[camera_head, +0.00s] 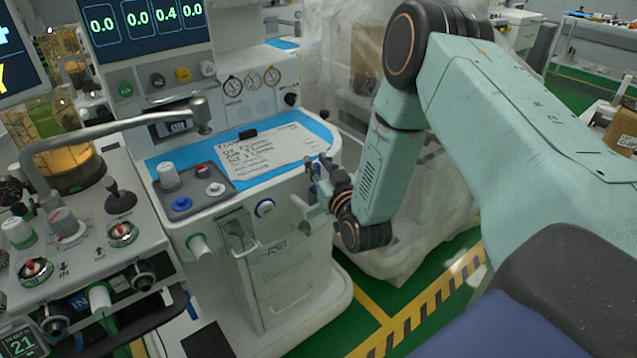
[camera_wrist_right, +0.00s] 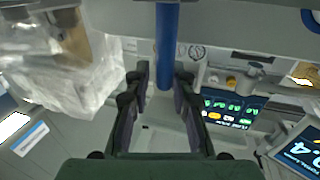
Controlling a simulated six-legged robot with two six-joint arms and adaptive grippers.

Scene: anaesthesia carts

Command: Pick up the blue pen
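The blue pen (camera_wrist_right: 167,45) shows in the right wrist view as a thick blue bar running down from the top edge, its lower end between the two fingers. My right gripper (camera_wrist_right: 164,78) has one fingertip on each side of it, very close. Whether both fingers touch the pen is not clear. In the head view my right gripper (camera_head: 318,188) is at the right end of the cart's worktop, by its front edge. I cannot make out the pen in that view. My left gripper is not in view.
A handwritten sheet (camera_head: 270,152) lies on the blue worktop mat (camera_head: 180,150), beside a small knob panel (camera_head: 190,192). A metal arm (camera_head: 120,122) crosses the left side. Plastic-draped equipment (camera_head: 430,205) stands close to the right. Drawers (camera_head: 285,275) are below the worktop.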

